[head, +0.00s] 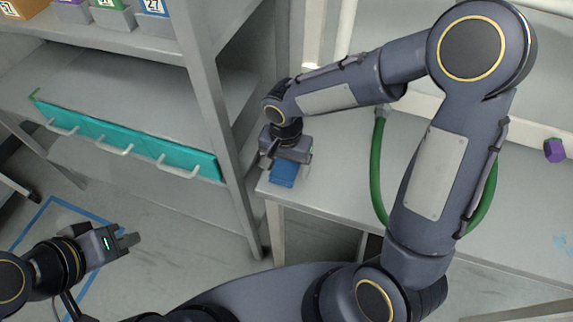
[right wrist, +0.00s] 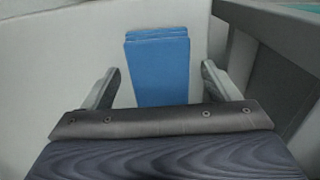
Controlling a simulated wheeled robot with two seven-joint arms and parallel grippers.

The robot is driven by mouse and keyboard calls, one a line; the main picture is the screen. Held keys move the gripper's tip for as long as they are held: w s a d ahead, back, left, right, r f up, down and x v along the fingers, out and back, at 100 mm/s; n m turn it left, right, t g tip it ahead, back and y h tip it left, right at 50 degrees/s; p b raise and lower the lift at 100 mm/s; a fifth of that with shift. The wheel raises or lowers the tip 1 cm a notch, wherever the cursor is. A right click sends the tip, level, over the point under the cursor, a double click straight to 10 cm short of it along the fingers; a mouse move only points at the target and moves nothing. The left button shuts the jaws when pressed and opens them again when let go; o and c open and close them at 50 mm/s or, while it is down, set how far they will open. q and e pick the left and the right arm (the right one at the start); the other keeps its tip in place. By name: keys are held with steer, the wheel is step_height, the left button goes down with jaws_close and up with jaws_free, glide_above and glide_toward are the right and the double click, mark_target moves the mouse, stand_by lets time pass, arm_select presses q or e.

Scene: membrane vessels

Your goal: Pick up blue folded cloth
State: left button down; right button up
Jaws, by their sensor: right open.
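The blue folded cloth (head: 284,174) lies on the light grey table near its left corner, partly hidden by my right gripper in the head view. In the right wrist view the cloth (right wrist: 158,68) shows as a layered stack between the two fingers. My right gripper (head: 280,163) is directly above the cloth, and its fingers (right wrist: 158,88) are open on either side with gaps to the cloth. Whether the fingertips touch the table cannot be told. My left gripper (head: 128,240) hangs over the floor at the lower left, far from the cloth, and its fingers look close together.
A grey shelf unit (head: 200,70) with a post stands just left of the table (head: 335,180). Teal drawers or bins (head: 130,145) with handles sit on its lower shelf. A green hose (head: 376,170) hangs by the table. A purple knob (head: 554,150) is at the far right.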

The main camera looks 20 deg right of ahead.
steer(key=c, duration=1.1)
steer(key=shift+o, duration=0.2)
steer(key=shift+r, duration=0.15)
steer(key=shift+r, duration=0.25)
step_height(320, 180, up, 2)
steer(key=shift+w+r, duration=0.1)
steer(key=s+d+r, duration=0.2)
steer(key=s+r, duration=0.3)
steer(key=s, duration=0.1)
steer(key=s+d+r+b, duration=0.1)
steer(key=s+d+r, duration=0.1)
steer(key=s+r, duration=0.3)
steer(key=shift+s+d, duration=0.35)
steer(key=shift+s, duration=0.9)
